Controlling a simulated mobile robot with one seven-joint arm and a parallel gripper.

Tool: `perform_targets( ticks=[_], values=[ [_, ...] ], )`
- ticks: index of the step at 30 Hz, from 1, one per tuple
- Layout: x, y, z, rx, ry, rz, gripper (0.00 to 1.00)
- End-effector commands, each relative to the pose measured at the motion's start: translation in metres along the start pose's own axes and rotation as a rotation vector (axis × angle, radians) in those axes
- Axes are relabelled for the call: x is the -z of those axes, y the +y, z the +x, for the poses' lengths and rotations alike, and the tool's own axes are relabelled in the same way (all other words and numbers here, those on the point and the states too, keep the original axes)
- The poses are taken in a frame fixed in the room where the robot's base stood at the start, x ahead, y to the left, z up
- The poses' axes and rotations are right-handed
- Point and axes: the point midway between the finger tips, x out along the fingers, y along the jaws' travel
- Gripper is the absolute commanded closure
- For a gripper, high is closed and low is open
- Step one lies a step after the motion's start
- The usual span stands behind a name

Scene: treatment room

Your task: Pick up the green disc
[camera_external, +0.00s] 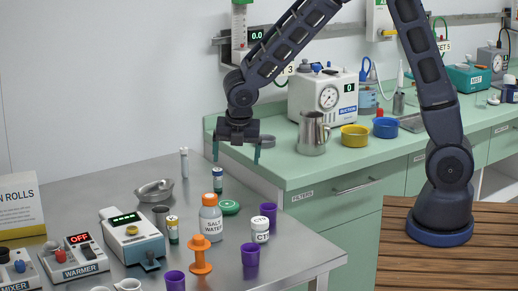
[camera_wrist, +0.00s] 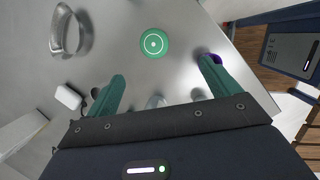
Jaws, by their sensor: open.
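The green disc (camera_external: 230,207) lies flat on the steel table, behind the salt water bottle (camera_external: 211,217). In the wrist view the disc (camera_wrist: 154,43) shows whole, with a pale ring and dot on top. My gripper (camera_external: 236,152) hangs above the table, pointing down, with its two green fingers spread wide and nothing between them. It is well above the disc and apart from it. In the wrist view the gripper (camera_wrist: 160,88) has the disc beyond its fingertips, roughly centred between them.
A small dark-capped vial (camera_external: 217,180) stands close behind the disc. A white jar (camera_external: 260,230), purple cups (camera_external: 268,212) and an orange spool (camera_external: 200,256) stand nearby. A metal kidney dish (camera_external: 155,191) lies to the left. The green counter (camera_external: 290,170) rises at the right.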

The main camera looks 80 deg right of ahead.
Motion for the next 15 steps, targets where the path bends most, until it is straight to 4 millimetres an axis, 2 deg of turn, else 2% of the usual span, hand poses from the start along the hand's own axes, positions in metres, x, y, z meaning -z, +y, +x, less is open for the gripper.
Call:
perform_targets(
  ticks=[1,6,15],
  values=[
    [0.003,0.005,0.013,0.009,0.002,-0.045,0.12],
    [0.008,0.017,0.041,0.021,0.005,-0.165,0.12],
    [0.01,0.02,0.063,0.025,0.006,-0.211,0.12]
  ],
)
